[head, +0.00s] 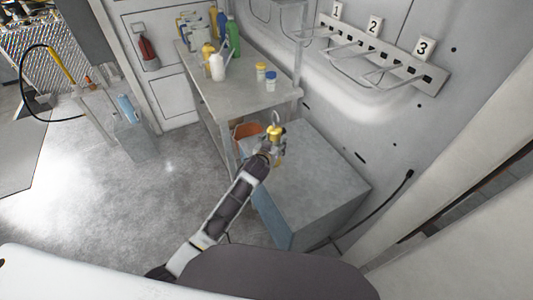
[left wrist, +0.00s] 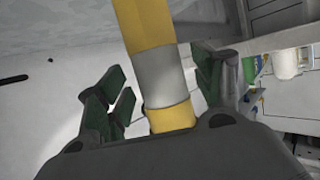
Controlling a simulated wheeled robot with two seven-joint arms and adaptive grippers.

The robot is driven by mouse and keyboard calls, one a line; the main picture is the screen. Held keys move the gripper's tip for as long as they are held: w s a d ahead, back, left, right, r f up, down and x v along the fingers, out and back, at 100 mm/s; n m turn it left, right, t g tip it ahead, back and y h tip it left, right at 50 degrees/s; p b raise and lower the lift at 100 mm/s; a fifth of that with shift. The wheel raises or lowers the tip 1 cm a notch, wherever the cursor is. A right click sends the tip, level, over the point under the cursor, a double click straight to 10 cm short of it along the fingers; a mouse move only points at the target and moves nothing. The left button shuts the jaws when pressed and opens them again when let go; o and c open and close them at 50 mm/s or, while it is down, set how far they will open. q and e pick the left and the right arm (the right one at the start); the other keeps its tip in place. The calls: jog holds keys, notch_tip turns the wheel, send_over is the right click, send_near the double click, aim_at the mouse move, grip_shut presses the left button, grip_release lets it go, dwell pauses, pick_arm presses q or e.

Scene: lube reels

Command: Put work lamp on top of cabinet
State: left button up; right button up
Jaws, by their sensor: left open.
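The work lamp (head: 275,132), yellow with a grey band and a hook at its top, is upright at the rear left part of the cabinet (head: 318,190). The cabinet is a low box with a grey top and a blue-grey side. My left gripper (head: 272,150) is at the lamp. In the left wrist view, the lamp (left wrist: 158,75) stands between the dark green fingers of my left gripper (left wrist: 155,90), which are open. The gripper hides where the lamp's base meets the cabinet top, so contact is unclear. My right gripper is not in view.
A workbench (head: 245,103) with several bottles and jars stands behind the cabinet. An orange bucket (head: 247,131) is beneath it. Numbered hooks (head: 375,55) stick out from the wall. A black cable (head: 385,195) hangs right of the cabinet. Most of the cabinet top is clear.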

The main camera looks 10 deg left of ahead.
pick_arm(q)
jog(key=v, duration=1)
dwell(0.3)
jog(key=shift+s, duration=0.1)
jog(key=shift+a, duration=0.1)
dwell(0.6)
